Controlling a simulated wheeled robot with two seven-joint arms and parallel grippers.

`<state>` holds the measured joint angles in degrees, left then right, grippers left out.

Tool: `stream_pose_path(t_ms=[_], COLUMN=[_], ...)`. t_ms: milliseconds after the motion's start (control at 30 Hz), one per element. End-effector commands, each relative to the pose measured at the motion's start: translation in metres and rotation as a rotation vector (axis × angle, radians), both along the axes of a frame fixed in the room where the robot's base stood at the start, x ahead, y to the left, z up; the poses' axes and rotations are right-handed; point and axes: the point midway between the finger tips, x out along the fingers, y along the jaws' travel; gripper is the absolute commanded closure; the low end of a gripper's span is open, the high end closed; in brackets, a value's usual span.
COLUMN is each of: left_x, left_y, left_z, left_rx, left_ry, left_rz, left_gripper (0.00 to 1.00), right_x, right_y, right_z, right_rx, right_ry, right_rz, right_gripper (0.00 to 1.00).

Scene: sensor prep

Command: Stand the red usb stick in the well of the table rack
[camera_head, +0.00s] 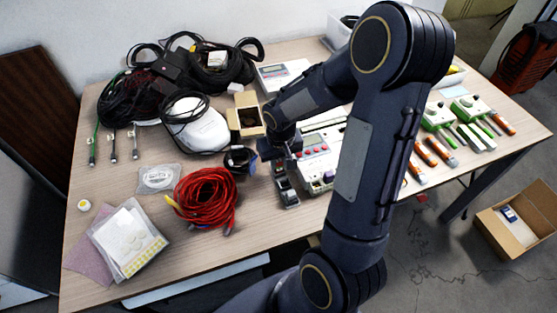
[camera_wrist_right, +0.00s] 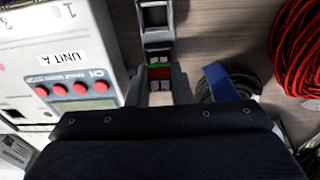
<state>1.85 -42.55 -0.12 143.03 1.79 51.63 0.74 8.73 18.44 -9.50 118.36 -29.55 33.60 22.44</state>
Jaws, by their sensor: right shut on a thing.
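My right gripper (camera_head: 279,150) is over the table beside the white unit with red buttons. In the right wrist view its fingers (camera_wrist_right: 160,88) are shut on the red usb stick (camera_wrist_right: 160,73), of which a short red part shows between them. The dark grey table rack (camera_head: 287,190) stands just in front of the gripper in the head view, and it also shows at the top of the wrist view (camera_wrist_right: 155,38). The stick appears close to the rack's near end; I cannot tell whether it is inside a well. My left gripper is not in view.
The unit labelled UNIT A (camera_wrist_right: 62,57) stands close beside the rack. A dark round item with a blue part (camera_head: 240,159) and a red cable coil (camera_head: 206,198) lie to the left. An open cardboard box (camera_head: 247,113) is behind.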

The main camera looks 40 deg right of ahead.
Motion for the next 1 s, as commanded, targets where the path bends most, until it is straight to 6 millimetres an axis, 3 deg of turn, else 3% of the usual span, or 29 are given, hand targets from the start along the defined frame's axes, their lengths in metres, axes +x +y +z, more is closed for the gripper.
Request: stream_pose_path(t_ms=[733, 767, 933, 1000], left_x=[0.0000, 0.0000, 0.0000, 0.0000], left_y=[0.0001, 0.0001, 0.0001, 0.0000], left_z=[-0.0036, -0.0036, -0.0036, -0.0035], left_rx=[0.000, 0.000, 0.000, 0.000], left_ry=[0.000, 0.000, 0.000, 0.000], left_rz=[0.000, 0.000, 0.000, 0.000], left_gripper=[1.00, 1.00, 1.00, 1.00], right_x=[0.0001, 0.0000, 0.0000, 0.0000], right_y=[-0.0001, -0.0001, -0.0001, -0.0001], right_z=[-0.0025, -0.0025, -0.0025, -0.0026], right_rx=[0.000, 0.000, 0.000, 0.000], right_ry=[0.000, 0.000, 0.000, 0.000], right_rz=[0.000, 0.000, 0.000, 0.000], right_gripper=[1.00, 0.80, 0.57, 0.55])
